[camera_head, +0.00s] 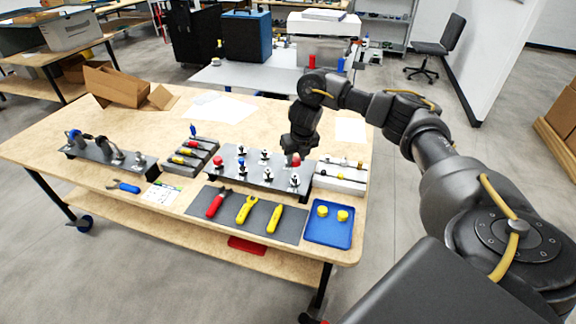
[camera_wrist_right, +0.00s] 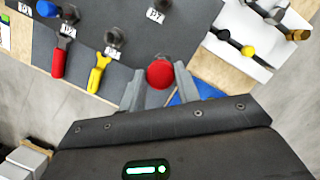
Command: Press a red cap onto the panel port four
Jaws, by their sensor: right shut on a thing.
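My right gripper (camera_head: 292,158) is over the back right part of the dark port panel (camera_head: 228,180). In the right wrist view its two fingers (camera_wrist_right: 160,88) are shut on a red cap (camera_wrist_right: 160,74), which also shows in the head view (camera_head: 294,160). The panel carries several metal ports with small white labels; another red cap (camera_head: 218,163) sits at its left end, and a blue cap (camera_head: 241,166) is near it. The port under the held cap is hidden, so I cannot tell whether they touch. My left gripper is not in view.
A blue tray (camera_head: 318,236) with two yellow caps stands at the front right. A grey mat (camera_head: 231,212) with tools lies before the panel. The table's left front is partly clear.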

